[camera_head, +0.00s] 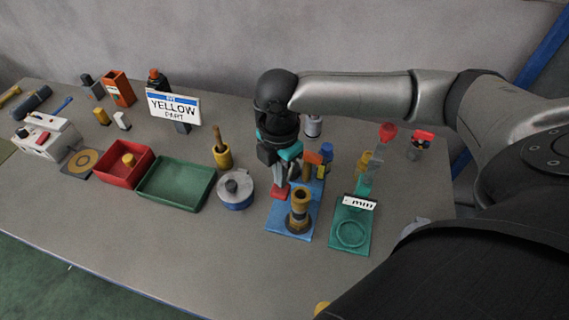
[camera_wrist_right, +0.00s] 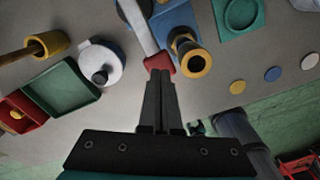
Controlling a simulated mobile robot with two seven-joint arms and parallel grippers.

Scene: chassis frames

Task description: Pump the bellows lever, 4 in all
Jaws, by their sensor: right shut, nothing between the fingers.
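The bellows device has a blue base (camera_head: 287,227) with a brass cylinder (camera_head: 299,204) standing on it. Its pale lever (camera_wrist_right: 140,28) ends in a red grip (camera_wrist_right: 159,64), which also shows in the head view (camera_head: 280,191). My right gripper (camera_wrist_right: 160,80) is shut and empty. In the wrist view its fingertips meet the red grip's edge; whether they touch it I cannot tell. In the head view my right gripper (camera_head: 282,172) hangs over the lever and hides much of it. My left gripper is in neither view.
A lidded round pot (camera_head: 236,190) stands left of the blue base, and a green plate (camera_head: 351,232) lies to its right. Farther left are a green tray (camera_head: 177,204), a red tray (camera_head: 123,188) and a sign reading "YELLOW PART" (camera_head: 173,106). The table's front strip is mostly clear.

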